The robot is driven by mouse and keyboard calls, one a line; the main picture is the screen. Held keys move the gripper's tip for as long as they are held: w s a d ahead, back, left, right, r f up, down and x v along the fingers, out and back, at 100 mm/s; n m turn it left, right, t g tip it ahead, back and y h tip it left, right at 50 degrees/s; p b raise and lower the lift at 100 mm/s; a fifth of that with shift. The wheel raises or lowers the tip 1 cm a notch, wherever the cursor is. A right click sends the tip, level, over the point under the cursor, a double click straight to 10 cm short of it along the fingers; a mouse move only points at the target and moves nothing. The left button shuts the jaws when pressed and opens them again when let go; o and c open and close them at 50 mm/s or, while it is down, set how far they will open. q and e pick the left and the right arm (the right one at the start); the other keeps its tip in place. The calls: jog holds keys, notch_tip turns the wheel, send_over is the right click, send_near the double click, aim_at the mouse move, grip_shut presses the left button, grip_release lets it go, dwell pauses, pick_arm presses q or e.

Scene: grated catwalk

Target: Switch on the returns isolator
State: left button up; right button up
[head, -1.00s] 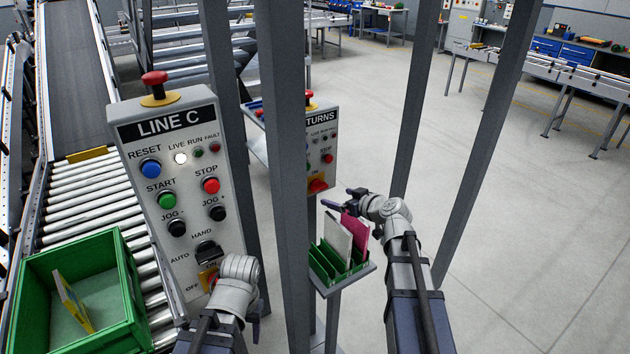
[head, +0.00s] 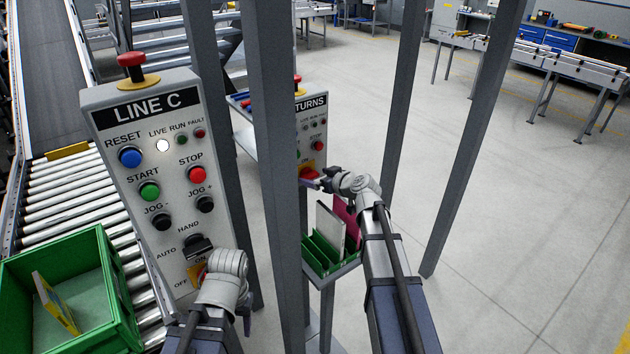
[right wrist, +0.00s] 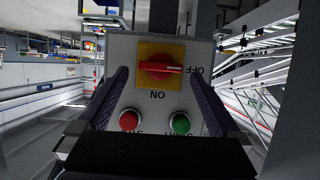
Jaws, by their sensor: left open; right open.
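The returns panel (head: 312,128), partly hidden behind a grey post, carries the returns isolator (head: 307,172). In the right wrist view the isolator's red handle (right wrist: 160,68) sits on a yellow plate, upside down. The handle lies level, its marked end towards OFF; ON is below it. My right gripper (head: 315,181) is open in front of the isolator. In the right wrist view its fingers (right wrist: 164,80) stand either side of the handle, with no clear contact. My left gripper (head: 245,314) is low beside the LINE C panel (head: 165,150), its fingers mostly hidden.
The LINE C panel has a similar isolator (head: 197,272), partly behind my left arm. Grey posts (head: 272,150) stand between the panels. A green rack (head: 325,255) with upright folders is below my right gripper. A green crate (head: 120,290) stands at left. Floor at right is clear.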

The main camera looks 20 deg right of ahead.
jog(key=shift+w+a+f, duration=0.15)
jog(key=shift+w+f, duration=0.05)
jog(key=shift+w, duration=0.3)
jog(key=shift+s, duration=0.1)
jog(key=c, duration=1.3)
